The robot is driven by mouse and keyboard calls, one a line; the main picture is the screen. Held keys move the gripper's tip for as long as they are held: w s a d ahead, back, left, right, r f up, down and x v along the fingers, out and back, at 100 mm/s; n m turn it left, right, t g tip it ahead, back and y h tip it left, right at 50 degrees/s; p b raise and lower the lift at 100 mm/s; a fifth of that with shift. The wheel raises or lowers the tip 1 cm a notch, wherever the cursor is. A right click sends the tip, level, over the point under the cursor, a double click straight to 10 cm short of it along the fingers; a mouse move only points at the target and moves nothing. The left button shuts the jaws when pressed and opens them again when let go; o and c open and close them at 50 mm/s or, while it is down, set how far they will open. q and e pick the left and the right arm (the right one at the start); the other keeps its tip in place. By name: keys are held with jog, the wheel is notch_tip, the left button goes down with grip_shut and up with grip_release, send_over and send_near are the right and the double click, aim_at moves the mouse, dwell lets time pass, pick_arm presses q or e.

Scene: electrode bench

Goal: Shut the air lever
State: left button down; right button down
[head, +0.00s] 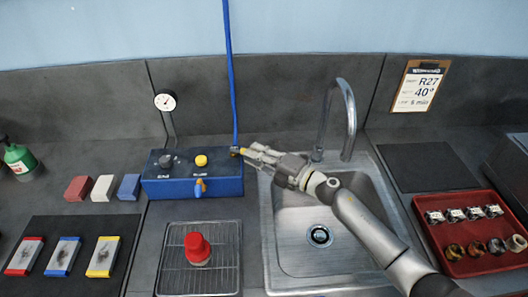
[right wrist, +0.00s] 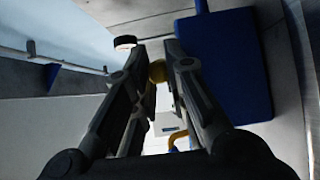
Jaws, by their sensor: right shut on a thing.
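A blue control box (head: 190,183) stands on the bench left of the sink. At its right rear corner, where the blue hose comes down, is a small yellow piece (head: 236,150) that looks like the air lever. My right gripper (head: 245,152) reaches it from the right and is shut on it. In the right wrist view the yellow piece (right wrist: 157,71) shows between the fingertips, with the blue box (right wrist: 222,65) beside them. How far the lever is turned cannot be told. My left gripper is not in view.
A yellow-orange tap (head: 200,187) is on the box's front. A red tray (head: 465,264) holds several small parts. A dial gauge (head: 165,102) is behind.

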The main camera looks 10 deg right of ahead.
jog(key=c, duration=1.4)
grip_release()
jog(key=shift+c, duration=0.2)
jog(key=v, duration=1.2)
jog(key=shift+d, duration=0.1)
